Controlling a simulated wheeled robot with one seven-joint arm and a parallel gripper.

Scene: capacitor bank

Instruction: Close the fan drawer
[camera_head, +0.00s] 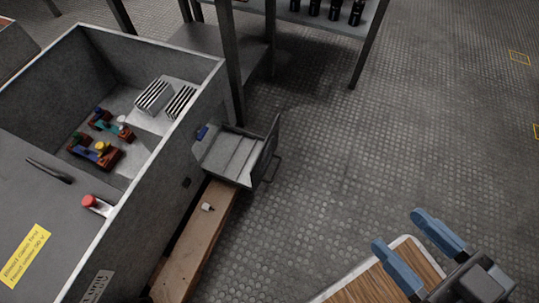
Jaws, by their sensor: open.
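The fan drawer (228,158) is a grey open-topped tray. It sticks out from the right side of the grey cabinet (150,170). Its dark front panel (266,152) faces right and carries a bar handle (273,170). A small blue part (202,132) shows at the drawer's inner end. My gripper (398,229) is at the lower right, with two blue fingers spread apart and nothing between them. It is well away from the drawer, to its right and nearer the bottom of the picture.
A wooden plank (195,243) with a small white item (207,207) lies below the drawer, along the cabinet. A wood-topped surface with a pale rim (405,238) is under my gripper. A shelf (330,12) stands behind. The floor (340,160) between drawer and gripper is clear.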

